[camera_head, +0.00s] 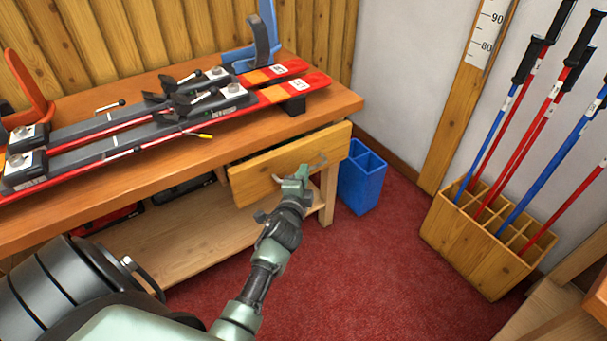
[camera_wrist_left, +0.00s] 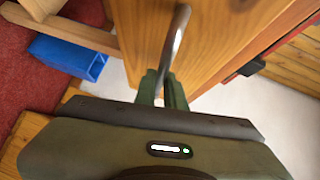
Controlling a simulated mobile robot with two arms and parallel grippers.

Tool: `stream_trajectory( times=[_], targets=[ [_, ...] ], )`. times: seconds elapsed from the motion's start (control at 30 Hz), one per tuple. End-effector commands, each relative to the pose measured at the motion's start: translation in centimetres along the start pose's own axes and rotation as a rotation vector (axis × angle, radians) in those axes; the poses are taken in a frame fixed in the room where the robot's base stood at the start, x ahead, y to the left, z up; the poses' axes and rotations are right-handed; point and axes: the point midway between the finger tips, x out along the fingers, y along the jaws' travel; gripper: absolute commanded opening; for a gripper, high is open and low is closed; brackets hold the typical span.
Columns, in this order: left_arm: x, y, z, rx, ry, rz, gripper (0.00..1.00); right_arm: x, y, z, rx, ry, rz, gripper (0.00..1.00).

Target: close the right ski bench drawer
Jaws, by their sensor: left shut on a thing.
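The right ski bench drawer (camera_head: 262,182) has a plain wooden front and stands partly pulled out under the right end of the bench top. Its curved metal handle (camera_head: 320,161) is on the front. My left gripper (camera_head: 303,173) is at the handle and shut on it. In the left wrist view the drawer front (camera_wrist_left: 225,35) fills the upper middle, and the handle (camera_wrist_left: 178,38) runs down between my left fingers (camera_wrist_left: 163,88). The drawer's inside is mostly hidden. My right gripper is not in view.
Red and grey skis (camera_head: 160,118) lie on the wooden bench (camera_head: 130,187). A blue bin (camera_head: 362,177) stands on the red carpet just right of the drawer. A wooden pole rack (camera_head: 480,243) stands further right. The carpet between is clear.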

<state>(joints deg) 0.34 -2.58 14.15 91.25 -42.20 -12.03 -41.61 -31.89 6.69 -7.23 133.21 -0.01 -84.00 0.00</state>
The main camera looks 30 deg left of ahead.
Motion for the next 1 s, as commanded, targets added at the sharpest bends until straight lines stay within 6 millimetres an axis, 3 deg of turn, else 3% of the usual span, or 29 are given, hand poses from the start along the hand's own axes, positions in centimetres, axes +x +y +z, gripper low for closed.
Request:
stream_trajectory(
  times=[0.77, 0.9, 1.0],
  targets=[
    [0.0, 0.1, 0.0, 0.000, 0.000, 0.001, 0.00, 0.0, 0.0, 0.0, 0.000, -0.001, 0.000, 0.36],
    [1.1, -0.4, 1.1, 0.005, 0.000, 0.000, 0.00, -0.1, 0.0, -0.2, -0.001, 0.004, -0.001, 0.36],
    [2.8, -0.9, 2.8, 0.007, -0.001, 0.000, 0.00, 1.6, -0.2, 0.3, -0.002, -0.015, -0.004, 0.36]
  ],
)
